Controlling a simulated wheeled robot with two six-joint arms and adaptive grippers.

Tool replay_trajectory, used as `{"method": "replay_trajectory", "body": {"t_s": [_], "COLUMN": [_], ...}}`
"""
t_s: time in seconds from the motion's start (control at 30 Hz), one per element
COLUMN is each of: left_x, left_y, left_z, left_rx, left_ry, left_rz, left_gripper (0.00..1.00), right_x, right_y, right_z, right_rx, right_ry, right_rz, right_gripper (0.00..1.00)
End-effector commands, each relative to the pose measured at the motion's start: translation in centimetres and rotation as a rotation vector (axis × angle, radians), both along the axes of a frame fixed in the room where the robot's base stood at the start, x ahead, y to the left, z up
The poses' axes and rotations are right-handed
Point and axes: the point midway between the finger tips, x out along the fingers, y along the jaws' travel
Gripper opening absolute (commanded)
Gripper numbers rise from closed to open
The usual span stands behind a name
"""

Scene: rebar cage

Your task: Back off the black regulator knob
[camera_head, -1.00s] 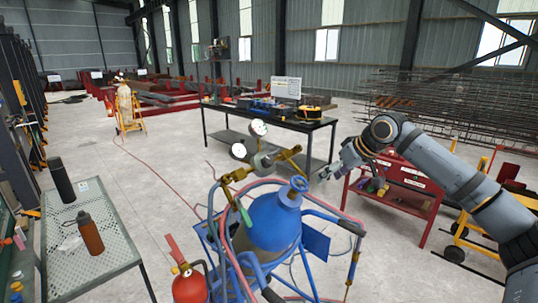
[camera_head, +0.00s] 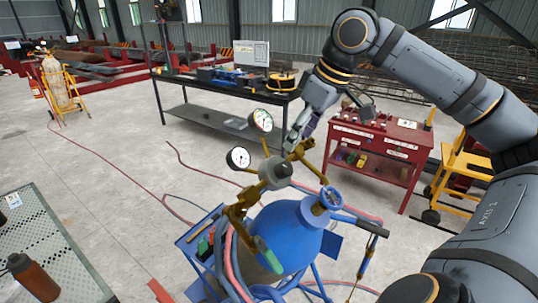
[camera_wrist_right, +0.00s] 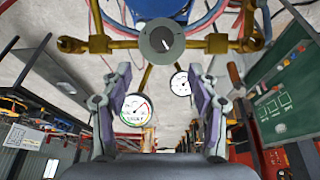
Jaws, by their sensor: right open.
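The regulator is a brass fitting with two dial gauges on a blue gas cylinder (camera_head: 285,232). Its dark round knob (camera_head: 276,173) faces up from the middle of the body, and it also shows at the top centre of the right wrist view (camera_wrist_right: 162,40). One gauge (camera_head: 238,157) is at the left and the other gauge (camera_head: 262,120) is above it. My right gripper (camera_head: 293,138) is just behind and right of the knob, apart from it. In the right wrist view its fingers (camera_wrist_right: 160,98) are spread and empty. My left gripper is not in view.
A blue valve handwheel (camera_head: 331,197) stands right of the regulator. Red and blue hoses (camera_head: 228,262) hang at its left. A red tool cart (camera_head: 385,148) and a black workbench (camera_head: 215,117) stand behind. A perforated table (camera_head: 50,240) is at the left.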

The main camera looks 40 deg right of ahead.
Motion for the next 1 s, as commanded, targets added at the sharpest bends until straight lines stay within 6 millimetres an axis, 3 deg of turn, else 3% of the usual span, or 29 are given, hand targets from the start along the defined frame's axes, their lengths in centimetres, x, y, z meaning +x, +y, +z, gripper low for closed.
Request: {"method": "replay_trajectory", "body": {"t_s": [0.17,0.37,0.47,0.7,1.0], "left_x": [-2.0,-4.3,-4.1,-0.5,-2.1], "left_y": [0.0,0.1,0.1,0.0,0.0], "left_z": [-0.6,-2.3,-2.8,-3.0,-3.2], "left_rx": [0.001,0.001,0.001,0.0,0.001], "left_ry": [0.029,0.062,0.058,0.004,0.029], "left_rz": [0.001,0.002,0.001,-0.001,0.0], "left_gripper": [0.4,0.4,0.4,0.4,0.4], "right_x": [0.3,1.7,2.5,3.7,3.9], "right_y": [0.1,0.4,0.5,0.7,0.7], "right_z": [-1.0,-4.9,-6.8,-9.4,-9.7], "right_rx": [0.0,0.002,0.002,0.001,0.0], "right_ry": [0.001,0.003,0.002,0.0,-0.001], "right_rz": [0.001,0.002,0.002,0.0,0.0], "right_gripper": [0.61,0.61,0.61,0.61,0.61]}}
